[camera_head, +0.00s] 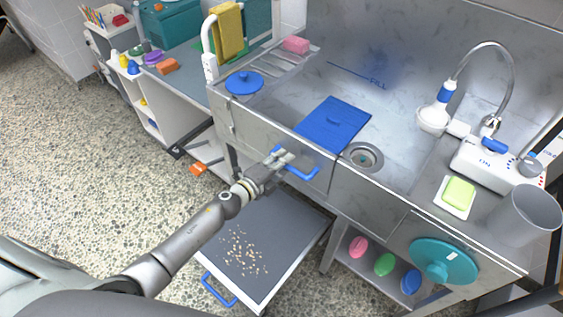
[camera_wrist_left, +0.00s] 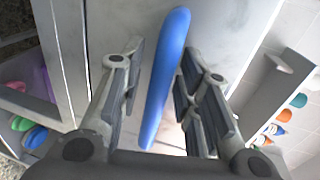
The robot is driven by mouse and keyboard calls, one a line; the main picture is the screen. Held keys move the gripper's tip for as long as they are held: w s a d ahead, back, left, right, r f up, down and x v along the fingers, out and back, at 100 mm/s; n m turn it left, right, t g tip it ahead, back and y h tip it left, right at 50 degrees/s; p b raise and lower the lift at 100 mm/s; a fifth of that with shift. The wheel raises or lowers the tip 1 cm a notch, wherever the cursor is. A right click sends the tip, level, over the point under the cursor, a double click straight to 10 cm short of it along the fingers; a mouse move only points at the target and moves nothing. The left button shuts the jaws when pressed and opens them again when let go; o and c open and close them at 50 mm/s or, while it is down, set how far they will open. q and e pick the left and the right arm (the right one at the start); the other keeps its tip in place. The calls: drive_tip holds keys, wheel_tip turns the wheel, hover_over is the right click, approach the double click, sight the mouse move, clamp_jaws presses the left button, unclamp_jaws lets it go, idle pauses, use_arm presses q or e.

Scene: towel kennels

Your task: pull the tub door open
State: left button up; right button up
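The tub door (camera_head: 262,133) is a grey metal panel in the front of the steel tub (camera_head: 390,80). It looks flush with the front. Its blue bar handle (camera_head: 304,174) sticks out from it; the handle also runs up the middle of the left wrist view (camera_wrist_left: 168,70). My left gripper (camera_head: 285,158) is at the handle with its fingers apart, one on each side of the bar. In the left wrist view a gap shows on the left of the bar, and the right finger is close to it; contact is unclear. My right gripper is not in view.
A grey tray (camera_head: 275,225) with scattered crumbs and a blue handle is pulled out below my left arm. A shelf with coloured soaps (camera_head: 384,264) is below the tub at right. The speckled floor at left is mostly clear.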

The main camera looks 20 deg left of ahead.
use_arm(q)
clamp_jaws()
drive_tip(key=shift+s+f, duration=0.1)
